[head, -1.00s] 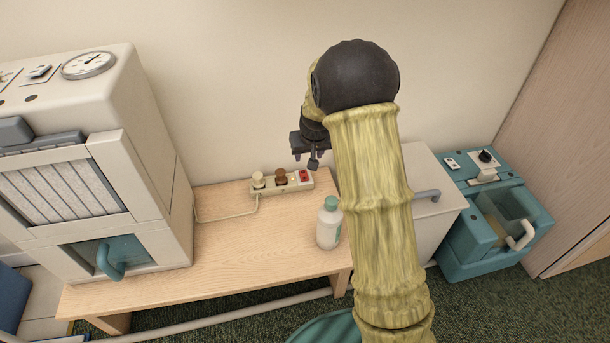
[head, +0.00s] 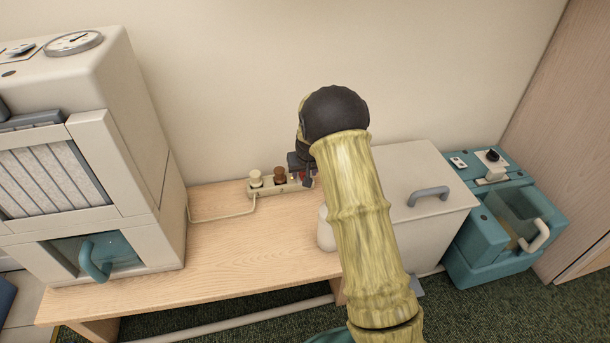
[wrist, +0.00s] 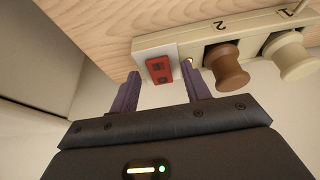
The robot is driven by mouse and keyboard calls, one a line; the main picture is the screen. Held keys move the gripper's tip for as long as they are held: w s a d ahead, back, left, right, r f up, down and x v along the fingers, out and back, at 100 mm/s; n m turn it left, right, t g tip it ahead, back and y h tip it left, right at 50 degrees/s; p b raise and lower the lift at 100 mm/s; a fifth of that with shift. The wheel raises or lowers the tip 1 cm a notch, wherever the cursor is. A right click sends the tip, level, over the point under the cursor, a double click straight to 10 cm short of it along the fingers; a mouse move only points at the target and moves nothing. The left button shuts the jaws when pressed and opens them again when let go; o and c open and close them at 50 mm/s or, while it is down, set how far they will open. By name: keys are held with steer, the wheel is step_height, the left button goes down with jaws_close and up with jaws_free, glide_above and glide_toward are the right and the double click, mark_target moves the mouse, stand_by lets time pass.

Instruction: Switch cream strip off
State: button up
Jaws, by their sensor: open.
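The cream power strip (head: 268,191) lies on the wooden bench against the wall, with a cream plug and a brown plug in it. In the wrist view the strip (wrist: 236,30) shows numbers by its sockets and a red rocker switch (wrist: 159,69) on a white end plate. A small lit spot shows beside the brown plug (wrist: 225,66). My gripper (wrist: 161,82) is open and empty, its two purple fingers either side of the switch end in the picture. I cannot tell whether they touch it. In the head view my gripper (head: 305,176) partly hides the switch.
A white bottle (head: 325,229) stands on the wooden bench (head: 230,248), mostly behind my arm. A cream cabinet (head: 110,150) stands at left, a white bin with a grey handle (head: 428,195) at right, and a teal machine (head: 505,220) beyond it. The bench front is clear.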

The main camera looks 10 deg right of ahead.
steer(key=c, duration=1)
steer(key=shift+r+p, duration=0.15)
steer(key=shift+p, duration=0.15)
steer(key=shift+w+r+g+p, duration=0.1)
steer(key=shift+r+g+p, duration=0.15)
steer(key=shift+p, duration=0.6)
steer(key=p, duration=0.3)
steer(key=shift+w+g, duration=0.1)
steer(key=shift+g, duration=0.25)
steer(key=g+p, duration=0.1)
steer(key=p, duration=0.2)
steer(key=shift+w+a, duration=0.1)
steer(key=shift+w, duration=0.1)
steer(key=shift+f+g+p, duration=0.2)
steer(key=shift+g+p, duration=0.2)
steer(key=shift+p, duration=0.4)
